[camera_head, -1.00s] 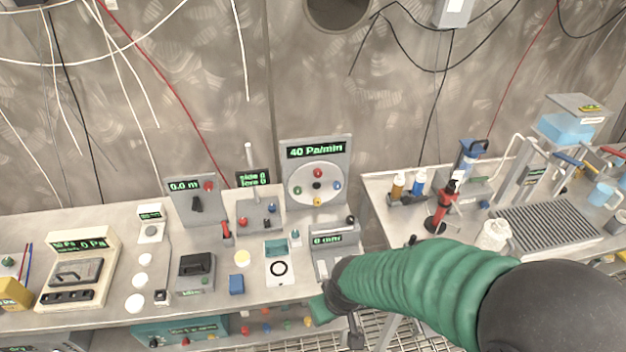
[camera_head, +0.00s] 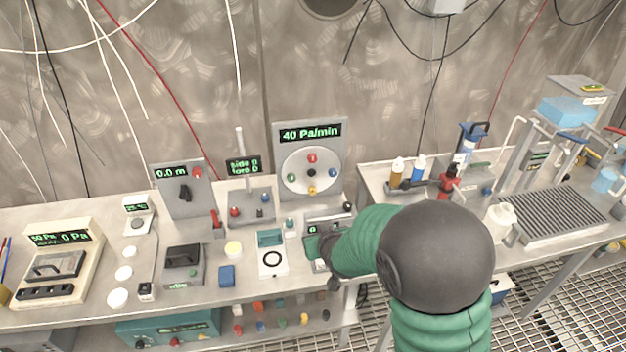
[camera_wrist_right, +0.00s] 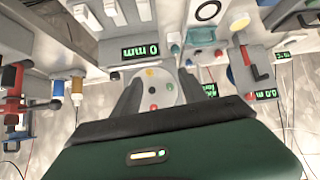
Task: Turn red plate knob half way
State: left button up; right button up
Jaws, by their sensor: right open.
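The round white plate (camera_head: 294,184) is on an upright grey panel reading "40 Pa/min". Its red knob (camera_head: 312,158) is at the top, with blue right, yellow below, green left and a black centre. In the right wrist view the picture is turned over; the plate (camera_wrist_right: 167,101) and red knob (camera_wrist_right: 153,106) show beyond the jaws. My right gripper (camera_wrist_right: 158,85) is open and empty, its dark fingers apart on either side of the plate in that view. In the head view it is in front of and below the panel, apart from the plate, its fingers mostly hidden. My left gripper is out of view.
A small "0 mm" device stands near my right gripper; its display (camera_wrist_right: 140,51) shows in the wrist view. Left of the panel are a joystick box (camera_head: 250,208) and a "0.0 m" panel (camera_head: 183,190). Bottles (camera_head: 397,171) and a ribbed tray (camera_head: 553,216) are at right.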

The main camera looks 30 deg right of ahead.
aim_at(313, 161)
jog(key=w+d+t+h+b, duration=0.1)
jog(key=w+d+t+b, duration=0.1)
jog(key=w, duration=0.1)
jog(key=w+d+t+h+b, duration=0.1)
jog(key=w+d+t+b, duration=0.1)
jog(key=w+d+t, duration=0.1)
jog(key=w+d+n+t+h+b, duration=0.1)
jog(key=w+d+t+b, duration=0.1)
jog(key=w, duration=0.3)
jog(key=shift+d+f, duration=0.1)
jog(key=shift+d, duration=0.2)
jog(key=shift+t, duration=0.3)
jog(key=x, duration=1.1)
jog(key=p+x, duration=0.1)
jog(key=x, duration=0.4)
jog(key=shift+w+a+r, duration=0.1)
jog(key=shift+w+r, duration=0.1)
jog(key=shift+r, duration=0.15)
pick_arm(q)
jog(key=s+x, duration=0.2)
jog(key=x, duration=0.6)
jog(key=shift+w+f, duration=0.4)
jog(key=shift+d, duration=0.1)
pick_arm(e)
grip_shut()
